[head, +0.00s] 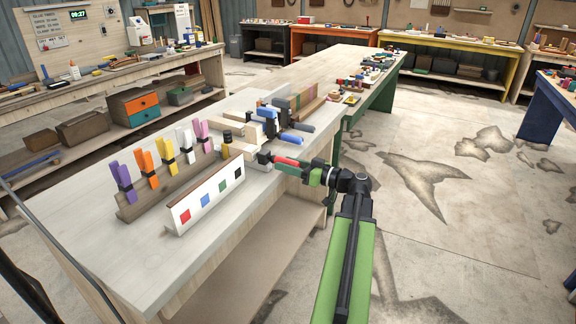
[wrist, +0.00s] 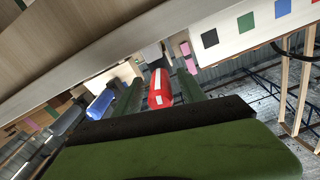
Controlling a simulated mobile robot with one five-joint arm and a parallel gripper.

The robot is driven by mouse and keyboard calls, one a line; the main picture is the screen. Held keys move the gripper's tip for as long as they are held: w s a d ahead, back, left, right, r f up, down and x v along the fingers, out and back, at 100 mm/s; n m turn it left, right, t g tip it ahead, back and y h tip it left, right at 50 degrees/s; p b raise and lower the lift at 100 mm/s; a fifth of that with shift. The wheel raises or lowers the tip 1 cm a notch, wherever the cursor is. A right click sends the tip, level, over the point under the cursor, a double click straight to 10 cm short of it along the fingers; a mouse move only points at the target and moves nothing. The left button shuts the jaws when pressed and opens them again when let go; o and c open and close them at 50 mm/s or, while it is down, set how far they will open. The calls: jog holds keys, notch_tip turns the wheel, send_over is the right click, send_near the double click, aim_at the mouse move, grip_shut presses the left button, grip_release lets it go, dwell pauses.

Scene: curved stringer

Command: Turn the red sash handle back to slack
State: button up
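The red sash handle (head: 287,161) sticks out from a dark clamp part at the right edge of the near bench. In the wrist view the red handle (wrist: 160,88), with a white stripe along it, lies lengthwise between my two green fingers. My gripper (head: 292,166) reaches in from the right at handle height. In the wrist view my gripper (wrist: 159,80) has one finger on each side of the handle, with narrow gaps visible, so it looks open around it. The handle's far end and clamp screw are mostly hidden.
A blue handle (head: 291,138) lies just beyond the red one; it shows left of my fingers in the wrist view (wrist: 100,104). A white block with coloured squares (head: 206,196) and a rack of coloured clips (head: 160,185) stand nearby. The floor right of the bench is open.

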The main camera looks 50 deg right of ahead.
jog(key=shift+s, duration=0.1)
jog(key=v, duration=1.7)
jog(key=shift+s, duration=0.15)
